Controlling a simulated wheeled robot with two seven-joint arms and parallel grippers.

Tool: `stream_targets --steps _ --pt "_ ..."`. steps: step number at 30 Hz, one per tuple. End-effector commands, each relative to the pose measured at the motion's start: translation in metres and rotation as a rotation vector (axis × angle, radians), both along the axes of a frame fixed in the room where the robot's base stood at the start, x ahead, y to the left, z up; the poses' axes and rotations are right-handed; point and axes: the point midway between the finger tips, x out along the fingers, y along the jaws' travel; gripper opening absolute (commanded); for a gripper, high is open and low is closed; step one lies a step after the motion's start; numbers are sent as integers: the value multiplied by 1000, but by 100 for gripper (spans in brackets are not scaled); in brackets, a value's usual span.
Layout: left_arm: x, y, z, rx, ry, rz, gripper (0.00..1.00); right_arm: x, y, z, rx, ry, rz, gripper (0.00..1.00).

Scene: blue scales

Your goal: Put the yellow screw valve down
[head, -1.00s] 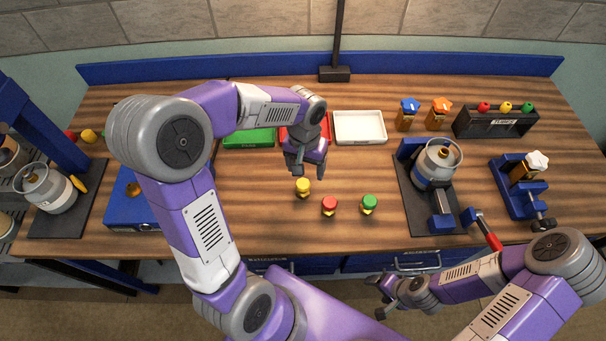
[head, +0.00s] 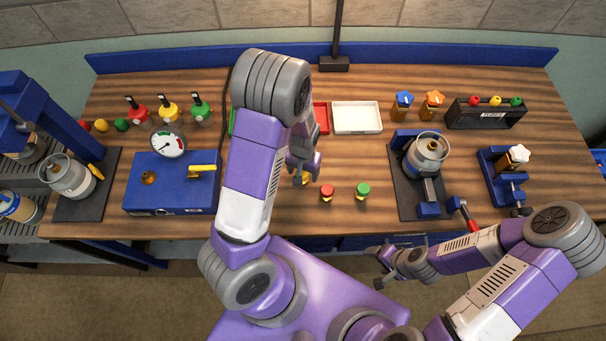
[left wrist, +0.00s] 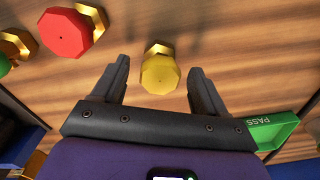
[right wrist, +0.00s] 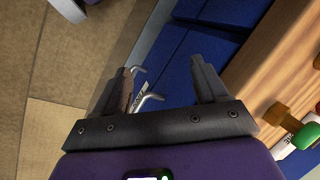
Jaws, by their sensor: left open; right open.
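The yellow screw valve (left wrist: 160,72) stands on the wooden table in the left wrist view, with its yellow octagonal knob toward the camera and a brass part beside it. My left gripper (left wrist: 162,80) is open, with a finger on each side of the valve and a gap to both. In the head view the yellow valve (head: 301,179) is mostly hidden by my left gripper (head: 302,168). My right gripper (head: 379,268) is open and empty in front of the table's front edge; its fingers (right wrist: 160,80) show in the right wrist view.
A red valve (head: 327,192) and a green valve (head: 362,190) stand just right of the yellow one. Behind are a green tray (left wrist: 275,130), a red tray (head: 321,117) and a white tray (head: 357,118). A blue gauge box (head: 172,190) stands left; a clamped cylinder (head: 425,152) stands right.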

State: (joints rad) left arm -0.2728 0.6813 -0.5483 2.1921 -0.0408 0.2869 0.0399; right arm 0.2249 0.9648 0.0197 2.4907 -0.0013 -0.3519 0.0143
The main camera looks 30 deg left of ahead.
Motion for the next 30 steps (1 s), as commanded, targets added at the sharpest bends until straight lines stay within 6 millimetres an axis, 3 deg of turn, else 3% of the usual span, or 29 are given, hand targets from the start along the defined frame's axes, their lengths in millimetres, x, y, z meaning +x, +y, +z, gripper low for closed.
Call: stream_targets --steps 4,13,26,30 --pt "0 0 -21 1 1 -1 73 0 0 -2 0 0 0 73" --pt "1 0 -25 0 -2 -1 73 0 0 -2 0 -1 0 73" --pt "1 0 -24 0 -1 -1 9 0 0 -2 0 -1 0 73" --pt "1 0 -24 0 -1 -1 6 0 0 -2 0 -1 0 73"
